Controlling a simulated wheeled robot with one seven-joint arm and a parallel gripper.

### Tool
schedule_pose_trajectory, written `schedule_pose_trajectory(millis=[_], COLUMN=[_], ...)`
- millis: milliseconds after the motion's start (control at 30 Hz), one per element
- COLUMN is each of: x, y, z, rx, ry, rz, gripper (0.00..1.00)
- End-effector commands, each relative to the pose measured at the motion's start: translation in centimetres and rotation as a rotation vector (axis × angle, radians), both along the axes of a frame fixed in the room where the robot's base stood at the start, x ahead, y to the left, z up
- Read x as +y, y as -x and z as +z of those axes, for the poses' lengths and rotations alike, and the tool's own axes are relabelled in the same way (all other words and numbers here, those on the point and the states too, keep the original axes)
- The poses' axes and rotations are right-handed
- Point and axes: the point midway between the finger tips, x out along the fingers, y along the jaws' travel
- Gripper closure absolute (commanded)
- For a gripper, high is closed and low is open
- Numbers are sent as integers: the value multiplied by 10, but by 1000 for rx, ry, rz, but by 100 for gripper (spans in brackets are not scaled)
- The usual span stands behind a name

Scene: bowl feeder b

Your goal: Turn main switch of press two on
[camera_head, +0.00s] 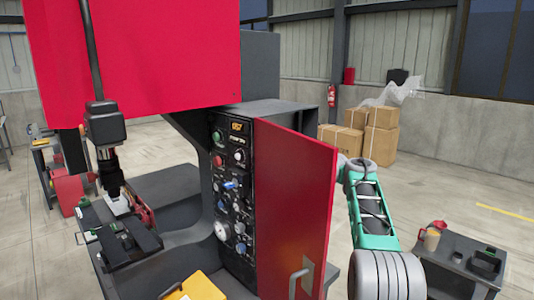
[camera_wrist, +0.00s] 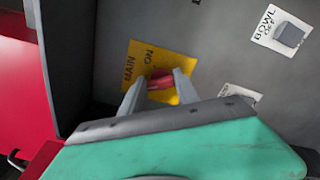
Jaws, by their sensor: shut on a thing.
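The main switch in the wrist view is a red knob (camera_wrist: 161,80) on a yellow plate (camera_wrist: 148,57) marked MAIN and ON. My gripper (camera_wrist: 158,88) has one finger on each side of the knob and is shut on it. The fingers hide part of the knob, so I cannot tell its exact angle. In the head view the press (camera_head: 140,50) has a red upper body and a dark control panel (camera_head: 229,190) of knobs and buttons. The open red door (camera_head: 296,200) hides my gripper and the switch there.
A bowl switch plate (camera_wrist: 283,33) is at the upper right of the wrist view. The red door has a grey handle (camera_head: 301,277) and stands between the control panel and my arm. A small dark table (camera_head: 458,285) is at right. Cardboard boxes (camera_head: 380,135) stand behind.

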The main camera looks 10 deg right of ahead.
Motion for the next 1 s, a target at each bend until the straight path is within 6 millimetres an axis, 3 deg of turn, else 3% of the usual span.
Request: schedule_pose_trajectory(millis=[1000], x=[0], y=[0], z=[-4], rx=[531], ry=[-797], rz=[0], gripper=[100])
